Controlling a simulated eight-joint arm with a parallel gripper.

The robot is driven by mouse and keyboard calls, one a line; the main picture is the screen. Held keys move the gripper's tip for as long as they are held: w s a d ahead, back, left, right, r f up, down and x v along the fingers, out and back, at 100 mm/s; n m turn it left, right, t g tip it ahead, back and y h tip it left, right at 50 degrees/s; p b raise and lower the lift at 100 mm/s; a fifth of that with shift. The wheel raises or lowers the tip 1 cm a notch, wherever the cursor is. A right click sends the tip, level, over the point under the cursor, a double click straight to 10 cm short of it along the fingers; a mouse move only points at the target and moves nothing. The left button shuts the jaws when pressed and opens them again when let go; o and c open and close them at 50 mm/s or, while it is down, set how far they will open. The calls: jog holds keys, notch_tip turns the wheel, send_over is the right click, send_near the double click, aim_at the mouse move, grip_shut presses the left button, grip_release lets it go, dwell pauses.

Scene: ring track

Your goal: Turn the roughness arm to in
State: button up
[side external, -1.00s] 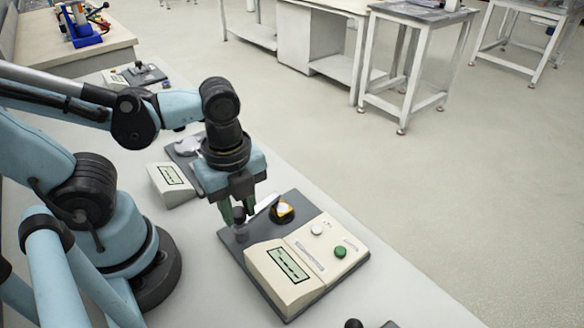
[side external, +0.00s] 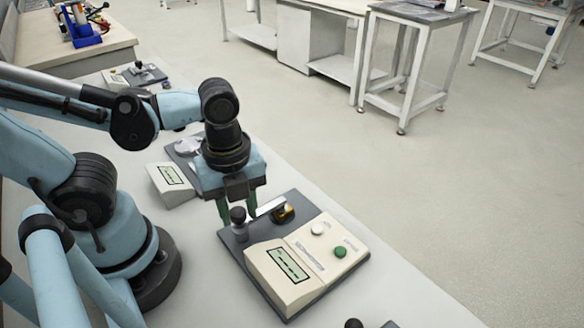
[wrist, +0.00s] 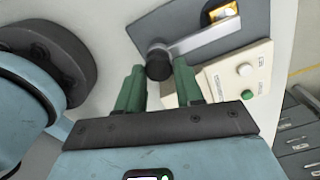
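The roughness arm is a silver bar (side external: 266,207) with a black round knob (side external: 238,215) at its left end, on the dark plate of a cream tester (side external: 283,268). Its right end lies by a small amber-and-black part (side external: 284,213). My gripper (side external: 237,221) has two green fingers, set apart on either side of the knob. In the wrist view the knob (wrist: 159,64) shows at the gap between the fingertips of my gripper (wrist: 159,75), and the bar (wrist: 203,40) runs up to the right. I see no clear grip on the knob.
The tester has a display, a white button (side external: 318,229) and a green button (side external: 340,252). Another cream instrument (side external: 170,182) stands behind my gripper on the same bench. A black knob (side external: 353,323) shows at the bottom edge.

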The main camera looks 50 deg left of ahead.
jog(key=o, duration=0.3)
jog(key=shift+r, duration=0.15)
notch_tip(320, 180, up, 12)
dwell(0.8)
jog(key=w+a+f+n+t, duration=0.2)
jog(key=w+n, duration=0.3)
jog(key=n, duration=0.5)
jog(key=w+a+f+n+t, duration=0.3)
jog(key=w+a+n+t, duration=0.1)
jog(key=n, duration=0.7)
jog(key=shift+w+f+t, duration=0.35)
jog(key=shift+w+t, duration=0.25)
jog(key=shift+w, duration=0.05)
